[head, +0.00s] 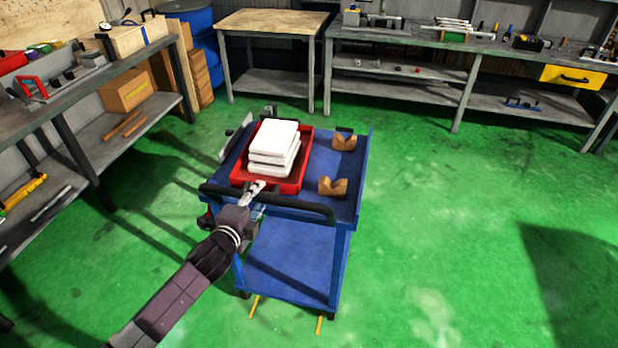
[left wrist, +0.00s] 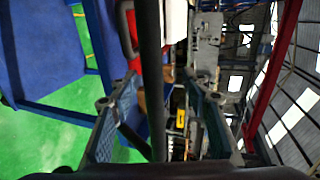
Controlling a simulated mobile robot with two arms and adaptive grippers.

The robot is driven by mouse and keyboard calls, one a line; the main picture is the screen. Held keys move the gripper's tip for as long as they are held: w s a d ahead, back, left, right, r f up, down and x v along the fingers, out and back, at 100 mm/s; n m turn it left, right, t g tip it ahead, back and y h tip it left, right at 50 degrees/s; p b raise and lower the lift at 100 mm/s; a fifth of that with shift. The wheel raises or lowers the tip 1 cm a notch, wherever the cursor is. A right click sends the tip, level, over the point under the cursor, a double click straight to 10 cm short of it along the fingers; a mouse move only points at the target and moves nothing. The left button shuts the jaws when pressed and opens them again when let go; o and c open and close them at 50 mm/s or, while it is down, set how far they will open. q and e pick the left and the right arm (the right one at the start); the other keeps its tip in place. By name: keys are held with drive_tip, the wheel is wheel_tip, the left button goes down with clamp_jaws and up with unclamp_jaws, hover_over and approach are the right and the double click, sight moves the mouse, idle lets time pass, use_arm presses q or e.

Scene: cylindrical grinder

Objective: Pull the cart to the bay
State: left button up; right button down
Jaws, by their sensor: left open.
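The blue cart (head: 290,262) stands on the green floor in the middle of the head view. Its black handle (head: 290,208) runs along the near edge of the top shelf. My left gripper (head: 254,190) is at the left part of this handle, fingers open. In the left wrist view the dark handle bar (left wrist: 152,70) runs upright between the two spread fingers of my left gripper (left wrist: 160,103), with room on both sides. I cannot tell how deep it sits. My right gripper is not in view.
A red tray (head: 305,172) with stacked white blocks (head: 274,140) and two brown V-shaped blocks (head: 334,187) ride on the cart. Workbenches stand left (head: 90,90) and at the back (head: 420,88), beside a wooden-topped table (head: 270,22). Green floor is clear at right.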

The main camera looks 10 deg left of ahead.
use_arm(q)
drive_tip(key=s+r+p, duration=0.3)
drive_tip(key=s+p, duration=0.1)
drive_tip(key=s, duration=0.1)
drive_tip(key=shift+s+a+r, duration=0.15)
drive_tip(key=shift+s+r, duration=0.05)
idle(0.4)
